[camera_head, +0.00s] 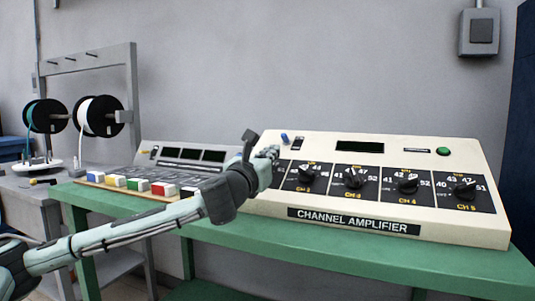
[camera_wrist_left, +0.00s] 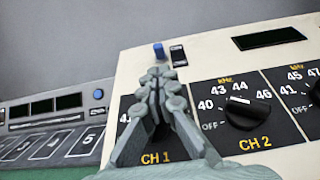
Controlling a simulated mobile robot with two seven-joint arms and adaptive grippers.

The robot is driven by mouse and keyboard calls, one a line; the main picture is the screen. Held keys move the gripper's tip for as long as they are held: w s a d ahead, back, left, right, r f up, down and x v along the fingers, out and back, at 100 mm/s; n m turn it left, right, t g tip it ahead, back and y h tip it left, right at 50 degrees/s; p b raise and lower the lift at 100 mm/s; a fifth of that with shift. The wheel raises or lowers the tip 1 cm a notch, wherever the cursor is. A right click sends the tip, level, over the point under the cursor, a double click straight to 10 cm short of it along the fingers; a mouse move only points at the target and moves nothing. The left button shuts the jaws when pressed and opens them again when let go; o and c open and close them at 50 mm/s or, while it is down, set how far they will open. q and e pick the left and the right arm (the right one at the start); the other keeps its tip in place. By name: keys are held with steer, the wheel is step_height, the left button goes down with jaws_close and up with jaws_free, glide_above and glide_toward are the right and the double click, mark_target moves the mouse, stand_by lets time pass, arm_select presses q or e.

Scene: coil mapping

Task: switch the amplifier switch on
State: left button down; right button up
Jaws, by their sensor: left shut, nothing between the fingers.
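The cream channel amplifier (camera_head: 335,229) stands on the green table at the right. Its small black switch (camera_head: 298,144) sits near the top left corner of the sloped panel, beside a small blue knob or lamp (camera_head: 284,138). In the left wrist view the switch (camera_wrist_left: 178,55) and the blue part (camera_wrist_left: 159,50) lie just beyond my fingertips. My left gripper (camera_head: 271,153) is shut and empty, over the CH 1 area, and hides its dial. In the left wrist view its fingertips (camera_wrist_left: 162,78) meet just below the switch; I cannot tell if they touch the panel. My right gripper is not in view.
Several dial knobs, a dark display (camera_head: 360,147) and a green button (camera_head: 443,151) are on the amplifier. A second console (camera_head: 185,155) with coloured buttons stands left, behind my left arm. Wire spools (camera_head: 98,116) hang farther left. The green table front (camera_head: 340,256) is clear.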

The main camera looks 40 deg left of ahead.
mark_target(285, 140)
arm_select(q)
steer(key=x, duration=0.4)
steer(key=shift+w+r, duration=0.1)
steer(key=shift+w+a+p, duration=0.1)
steer(key=shift+w+p, duration=0.2)
steer(key=shift+w, duration=0.25)
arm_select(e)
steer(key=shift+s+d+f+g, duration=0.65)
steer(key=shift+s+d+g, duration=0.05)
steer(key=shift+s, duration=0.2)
arm_select(q)
steer(key=shift+r, duration=0.1)
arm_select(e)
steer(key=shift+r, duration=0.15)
